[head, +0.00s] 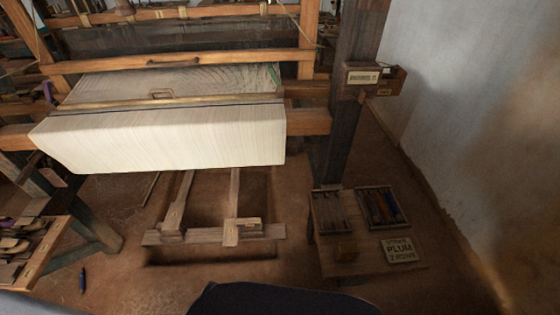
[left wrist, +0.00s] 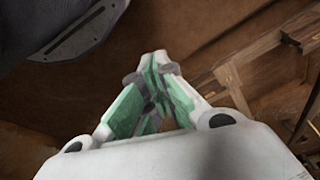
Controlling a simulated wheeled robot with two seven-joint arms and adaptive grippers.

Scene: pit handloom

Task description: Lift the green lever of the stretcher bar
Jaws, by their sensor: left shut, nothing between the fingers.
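The woven cloth (head: 170,138) hangs pale over the loom's front beam in the head view. A thin wooden bar (head: 215,100) lies across the cloth, with a dark blue line along its near side; I cannot tell for certain that it is the stretcher bar. A small green piece (head: 273,75) shows at the cloth's right edge, too small to identify as the lever. My left gripper (left wrist: 155,72) shows only in the left wrist view. Its green-padded fingers are shut and empty, above brown floor and away from the cloth. My right gripper is in neither view.
Wooden treadles (head: 235,195) stand in the floor pit below the cloth. A dark post (head: 352,110) carries a small labelled box (head: 363,76) at the right. A low table with bobbin trays (head: 380,207) stands at front right, and a tool tray (head: 35,265) at left.

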